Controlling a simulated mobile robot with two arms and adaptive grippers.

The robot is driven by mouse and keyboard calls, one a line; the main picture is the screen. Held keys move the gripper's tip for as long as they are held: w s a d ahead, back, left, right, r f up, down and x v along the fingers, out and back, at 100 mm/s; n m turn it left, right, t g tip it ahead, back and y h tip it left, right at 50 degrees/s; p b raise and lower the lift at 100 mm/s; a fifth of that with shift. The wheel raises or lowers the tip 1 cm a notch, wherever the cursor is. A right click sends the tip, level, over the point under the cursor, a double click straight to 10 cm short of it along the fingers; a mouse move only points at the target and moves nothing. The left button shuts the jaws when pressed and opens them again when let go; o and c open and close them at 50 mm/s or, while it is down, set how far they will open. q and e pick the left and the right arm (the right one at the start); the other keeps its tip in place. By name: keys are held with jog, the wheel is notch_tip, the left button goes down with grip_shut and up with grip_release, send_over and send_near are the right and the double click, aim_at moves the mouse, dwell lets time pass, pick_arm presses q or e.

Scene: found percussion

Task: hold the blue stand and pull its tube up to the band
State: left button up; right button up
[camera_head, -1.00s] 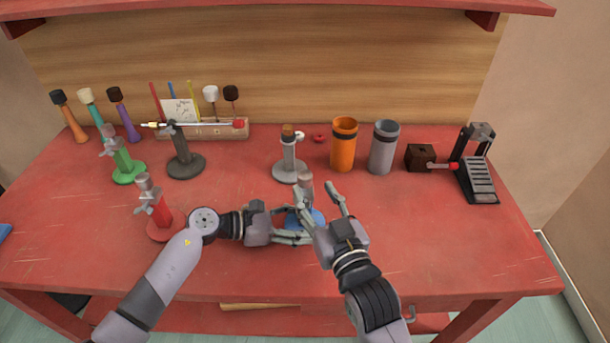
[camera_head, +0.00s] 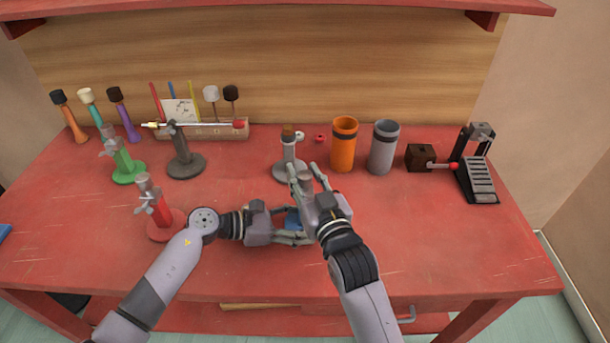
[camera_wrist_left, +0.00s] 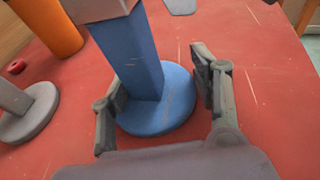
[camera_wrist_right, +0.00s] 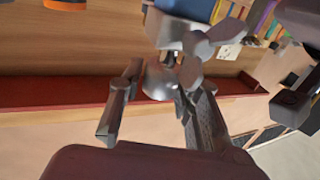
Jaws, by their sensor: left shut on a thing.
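The blue stand (camera_wrist_left: 128,50) has a round base (camera_wrist_left: 165,110) and an upright blue column, seen in the left wrist view. My left gripper (camera_wrist_left: 160,92) is shut on the stand, its fingers at both sides of the base. In the head view this left gripper (camera_head: 292,236) reaches in low from the left, and only a little blue shows. The grey tube (camera_wrist_right: 160,80) shows inverted in the right wrist view, beside the collar and wing nut (camera_wrist_right: 203,50). My right gripper (camera_head: 304,173) is open, its fingers apart on either side of the tube. I cannot make out the band.
A grey stand (camera_head: 288,170) is just behind the right gripper. An orange can (camera_head: 343,148) and a grey can (camera_head: 383,150) stand to its right. A red stand (camera_head: 163,215) is close to my left arm. The table's right front is clear.

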grip_shut()
dwell(0.4)
jog(key=shift+r, duration=1.45)
jog(key=shift+o, duration=2)
grip_release()
jog(key=v, duration=1.2)
